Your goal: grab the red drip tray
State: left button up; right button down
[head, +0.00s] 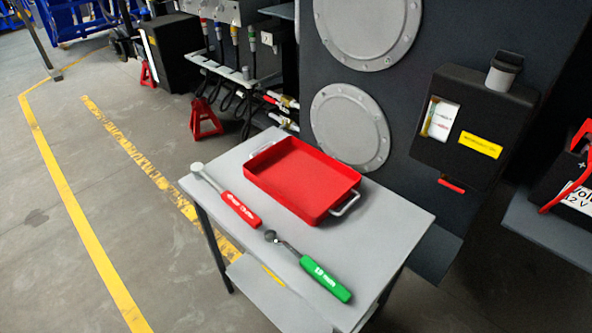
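The red drip tray (296,179) is a shallow rectangular pan lying flat on a small grey table (390,222). It looks empty. One metal loop handle (346,203) sticks out at its near right end, and another shows partly at its far left end. Neither of my grippers is in the head view, and nothing touches the tray from above.
A red-handled tool (238,207) and a green-handled tool (322,277) lie on the table in front of the tray. Behind it stands the dark chassis panel with round covers (350,126) and a black box (470,125). Open floor lies left.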

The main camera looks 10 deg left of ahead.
aim_at(308, 183)
jog(key=i+j+z, duration=0.25)
jog(key=j, duration=0.5)
jog(key=j+z, duration=0.25)
jog(key=j, duration=0.5)
